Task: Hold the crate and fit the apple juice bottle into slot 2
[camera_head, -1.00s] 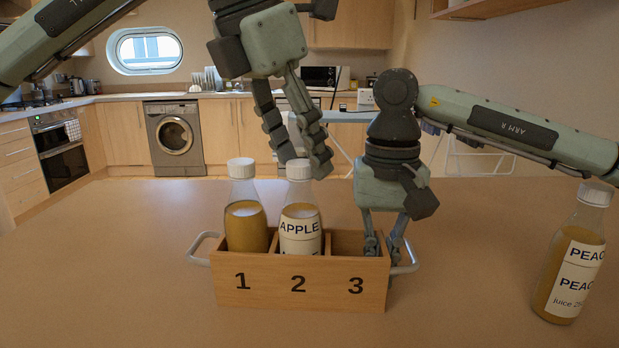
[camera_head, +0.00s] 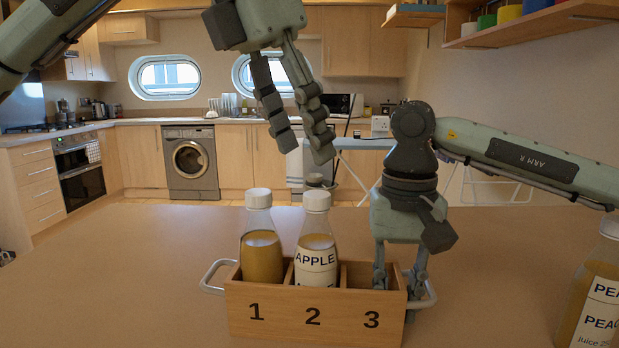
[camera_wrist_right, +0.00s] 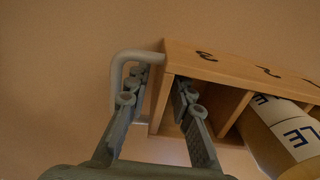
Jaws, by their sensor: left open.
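The wooden crate (camera_head: 313,318) stands on the table with slots numbered 1, 2 and 3. The apple juice bottle (camera_head: 316,255) stands upright in slot 2, its lower part hidden by the crate's front; its label also shows in the right wrist view (camera_wrist_right: 297,138). Its white cap is about level with that of the bottle in slot 1. My left gripper (camera_head: 303,153) is open and empty above the bottles, clear of the caps. My right gripper (camera_head: 399,283) straddles the crate's right end wall, one finger inside slot 3 and one outside by the handle, and appears shut on it.
A second bottle of yellow juice (camera_head: 261,255) stands in slot 1. A peach juice bottle (camera_head: 597,305) stands on the table at the far right, partly cut off. Slot 3 holds no bottle. The table (camera_head: 120,270) left of the crate is clear.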

